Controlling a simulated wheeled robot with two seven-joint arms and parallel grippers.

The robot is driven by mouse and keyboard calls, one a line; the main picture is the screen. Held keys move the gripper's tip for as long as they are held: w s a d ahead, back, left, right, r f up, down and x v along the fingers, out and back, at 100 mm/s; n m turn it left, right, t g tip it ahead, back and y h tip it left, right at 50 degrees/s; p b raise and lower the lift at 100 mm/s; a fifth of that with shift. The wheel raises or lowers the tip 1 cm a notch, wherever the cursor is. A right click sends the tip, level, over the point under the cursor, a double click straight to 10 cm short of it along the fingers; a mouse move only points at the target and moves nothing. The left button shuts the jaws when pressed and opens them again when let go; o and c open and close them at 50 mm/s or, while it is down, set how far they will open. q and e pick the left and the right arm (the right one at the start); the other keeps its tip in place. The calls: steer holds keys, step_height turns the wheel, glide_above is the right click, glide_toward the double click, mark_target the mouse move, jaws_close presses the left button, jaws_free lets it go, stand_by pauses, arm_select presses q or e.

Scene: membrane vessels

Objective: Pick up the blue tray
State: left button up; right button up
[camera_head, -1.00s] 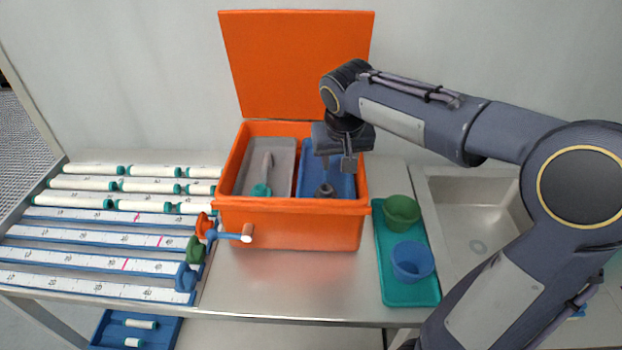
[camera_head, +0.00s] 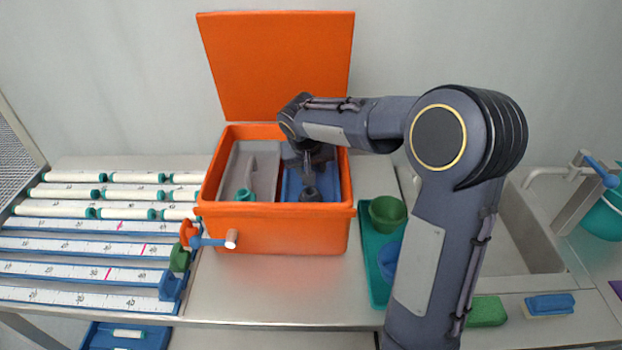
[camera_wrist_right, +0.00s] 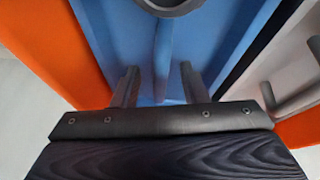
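The blue tray (camera_head: 329,181) sits inside the orange box (camera_head: 275,232), on the right side of its inside. A dark round piece (camera_head: 311,195) shows at its near end. My right gripper (camera_head: 307,168) is down inside the box over the blue tray, partly hidden by its own wrist. In the right wrist view the two fingers (camera_wrist_right: 159,82) are apart, one on each side of a raised blue ridge (camera_wrist_right: 162,50) on the blue tray (camera_wrist_right: 215,35). Whether they touch it I cannot tell. My left gripper is not in view.
A grey tray (camera_head: 233,165) with a handle lies beside the blue one. The box's orange lid (camera_head: 278,65) stands open behind. White tubes and ruled blue racks (camera_head: 90,250) fill the left. A teal tray (camera_head: 376,285) with cups and a sink (camera_head: 510,230) are at right.

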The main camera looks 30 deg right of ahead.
jaws_close()
steer(key=shift+r, duration=0.15)
stand_by(0.4)
